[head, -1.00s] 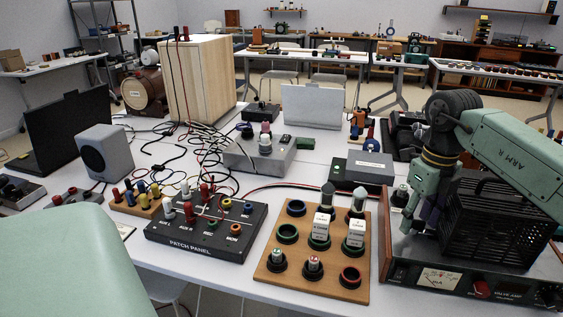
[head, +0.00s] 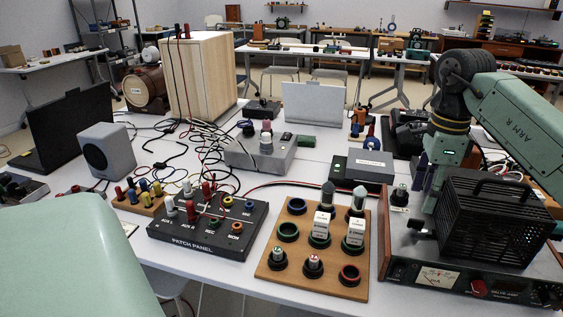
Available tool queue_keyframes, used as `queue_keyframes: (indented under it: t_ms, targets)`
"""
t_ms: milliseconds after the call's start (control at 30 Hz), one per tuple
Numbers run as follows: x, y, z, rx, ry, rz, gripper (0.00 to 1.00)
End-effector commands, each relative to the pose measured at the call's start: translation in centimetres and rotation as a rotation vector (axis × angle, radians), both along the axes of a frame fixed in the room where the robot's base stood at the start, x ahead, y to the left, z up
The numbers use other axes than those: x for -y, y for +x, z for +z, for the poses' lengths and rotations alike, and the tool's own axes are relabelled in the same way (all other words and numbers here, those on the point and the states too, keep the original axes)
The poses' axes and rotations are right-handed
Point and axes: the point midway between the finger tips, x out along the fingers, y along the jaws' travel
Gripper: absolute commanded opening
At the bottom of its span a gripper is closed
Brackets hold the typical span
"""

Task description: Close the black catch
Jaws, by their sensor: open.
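The valve amp (head: 468,283) stands at the right with a black mesh cage (head: 492,222) on top of it. A small black piece (head: 416,227) sticks out on the amp's deck just left of the cage. It may be the black catch, but it is too small to tell whether it is open or closed. My gripper (head: 426,198) points down at the cage's left side, above and behind that piece. It is open and looks empty. Its lower part is partly hidden by the cage, and I cannot see whether it touches anything.
A wooden board (head: 316,280) with rings and plugs lies left of the amp. A patch panel (head: 207,232) with cables is further left. A black and grey box (head: 362,168) stands behind the board. My arm passes over the amp's right side.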

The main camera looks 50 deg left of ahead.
Motion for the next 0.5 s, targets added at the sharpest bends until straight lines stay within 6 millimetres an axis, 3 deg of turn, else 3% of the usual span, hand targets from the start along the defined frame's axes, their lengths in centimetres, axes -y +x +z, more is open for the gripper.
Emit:
queue_keyframes:
  t_ms: [200,500]
  targets:
    - [-0.5,-0.2,3.9,-0.003,0.009,0.007,0.48]
    - [-6.1,-3.5,2.6,-0.065,0.151,0.09,0.48]
